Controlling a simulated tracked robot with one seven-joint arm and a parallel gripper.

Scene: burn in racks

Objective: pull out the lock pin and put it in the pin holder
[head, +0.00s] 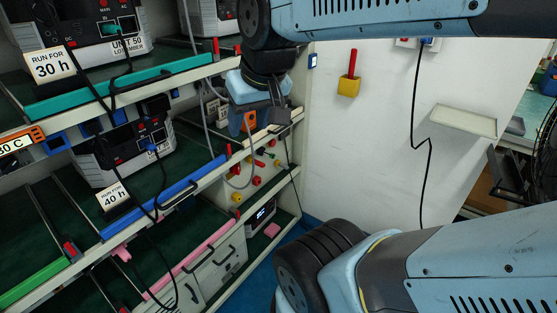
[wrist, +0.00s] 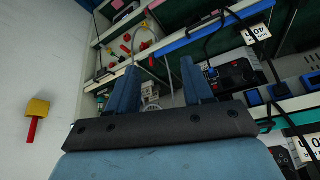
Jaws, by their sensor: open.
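My gripper (head: 262,117) is open, with nothing between its fingers, in front of the right end of the rack. In the wrist view, its two blue fingers (wrist: 160,78) stand apart, pointing at the rack end. A yellow block (head: 348,88), which looks like a pin holder, is on the white wall right of my gripper, with a red stick (head: 352,63) upright in it. The wrist view shows this block (wrist: 38,108) at left. Upright red pins stand at the shelf's front edge (head: 228,151) and upper shelf (head: 215,47). I cannot tell which is the lock pin.
Several small red, yellow and green pieces (head: 256,180) are on the rack end below my gripper. Grey and black cables hang across the rack front. Units with signs (head: 114,198) stand on the shelves. A pale wall shelf (head: 464,121) is at right.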

